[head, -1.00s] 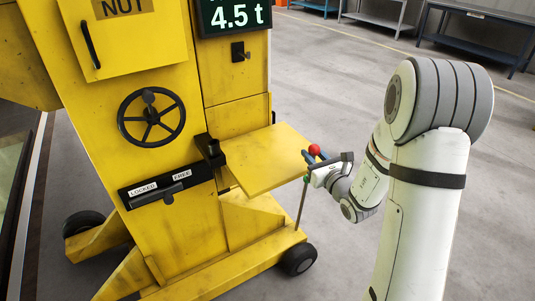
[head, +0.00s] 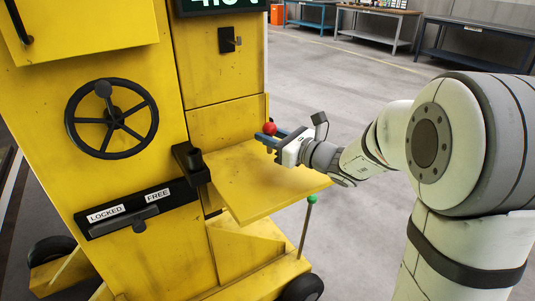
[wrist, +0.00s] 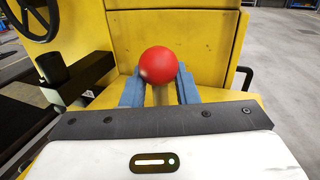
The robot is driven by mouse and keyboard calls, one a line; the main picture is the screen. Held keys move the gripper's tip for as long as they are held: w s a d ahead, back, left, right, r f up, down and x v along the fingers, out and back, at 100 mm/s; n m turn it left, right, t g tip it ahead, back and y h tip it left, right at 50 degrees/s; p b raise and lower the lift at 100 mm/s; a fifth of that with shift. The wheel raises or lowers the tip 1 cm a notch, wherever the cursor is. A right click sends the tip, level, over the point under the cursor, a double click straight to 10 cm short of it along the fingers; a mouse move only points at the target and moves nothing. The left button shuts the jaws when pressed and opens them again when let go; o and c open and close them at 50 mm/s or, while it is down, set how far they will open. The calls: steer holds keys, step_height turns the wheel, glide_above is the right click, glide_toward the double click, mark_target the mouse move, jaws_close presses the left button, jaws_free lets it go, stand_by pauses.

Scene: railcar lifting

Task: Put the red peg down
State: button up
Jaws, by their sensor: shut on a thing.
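The red peg has a round red head (head: 270,128), which sits between the blue fingers of my gripper (head: 272,138). In the wrist view the red ball head (wrist: 159,65) stands above the blue fingers (wrist: 159,90), and a pale shaft shows below it between them. My gripper is shut on the peg, over the yellow shelf (head: 260,190) of the machine. The peg's lower end is hidden, so I cannot tell whether it touches the shelf.
A black bracket with a round socket (head: 196,160) is left of the shelf. A green-topped rod (head: 311,199) stands by the shelf's front corner. A handwheel (head: 111,119) and a LOCKED/FREE lever (head: 145,212) are on the yellow panel. Workbenches (head: 475,42) stand far behind.

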mark_target(271, 150)
steer(key=shift+s+a+f+b, duration=0.15)
steer(key=shift+f+b, duration=0.35)
steer(key=shift+f, duration=1.35)
steer(key=shift+f, duration=0.25)
steer(key=o, duration=1)
steer(key=shift+o, duration=0.2)
steer(key=shift+r, duration=0.1)
steer(key=shift+r, duration=0.25)
steer(key=p+v, duration=0.1)
steer(key=v, duration=1.1)
steer(key=shift+f+p, duration=0.1)
steer(key=shift+p, duration=0.2)
